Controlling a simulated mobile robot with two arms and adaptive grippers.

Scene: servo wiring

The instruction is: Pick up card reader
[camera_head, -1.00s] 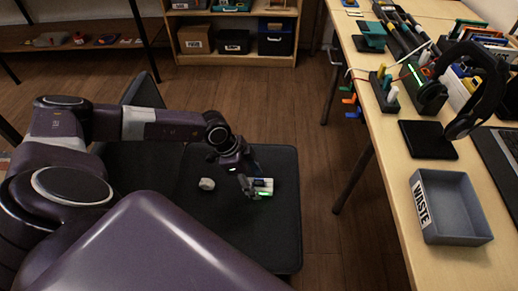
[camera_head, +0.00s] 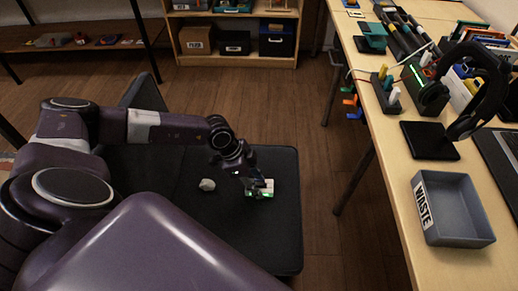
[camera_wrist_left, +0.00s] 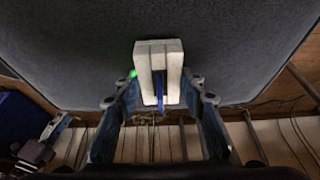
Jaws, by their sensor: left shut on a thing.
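The card reader (camera_head: 258,194) is a small white box with a green patch, low on the right side of the dark chair seat (camera_head: 285,235). It also shows in the left wrist view as a pale block (camera_wrist_left: 158,58) with a green light at its left and a blue strip below. My left gripper (camera_head: 258,185) is over it and shut on it, with one finger on each side; the left wrist view shows these fingers (camera_wrist_left: 163,88). The gripper hides part of the reader. I cannot tell whether the reader still touches the seat. My right gripper is not in view.
A small pale lump (camera_head: 207,184) lies on the seat left of the reader. A wooden workbench (camera_head: 395,190) stands at the right, with a grey waste tray (camera_head: 465,238) and a headphone stand (camera_head: 428,140). Open floor (camera_head: 318,235) lies between chair and bench.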

